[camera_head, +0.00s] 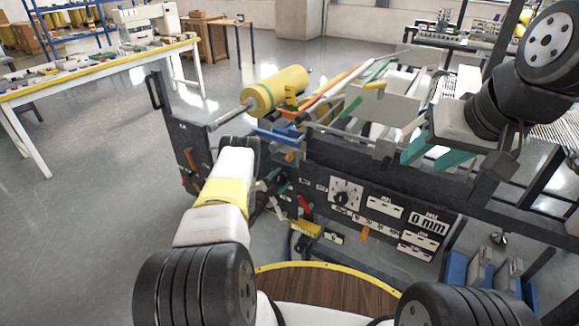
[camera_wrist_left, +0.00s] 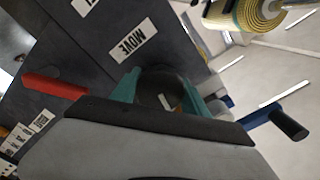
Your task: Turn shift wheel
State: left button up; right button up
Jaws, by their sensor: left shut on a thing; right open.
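A dark round wheel (camera_wrist_left: 160,88) with a pale mark sits on the dark machine panel beside a "MOVE" label (camera_wrist_left: 134,40) in the left wrist view. The teal fingers of my left gripper (camera_wrist_left: 160,94) are on either side of the wheel and shut on it. In the head view my left gripper (camera_head: 275,182) is at the left part of the machine front, and my arm and wrist hide most of the wheel. My right gripper (camera_head: 436,154) is open and empty, above the right part of the machine.
A red handle (camera_wrist_left: 55,87) and a blue handle (camera_wrist_left: 272,120) stick out near the wheel. A dial (camera_head: 345,194) and a "0 mm" display (camera_head: 430,223) are on the panel. A yellow roll (camera_head: 277,89) lies behind. The floor to the left is clear.

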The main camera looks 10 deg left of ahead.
aim_at(278, 182)
pick_arm(q)
jog(key=shift+m, duration=1.1)
jog(key=o, duration=1.4)
jog(key=shift+c, duration=0.2)
jog(key=v, duration=0.8)
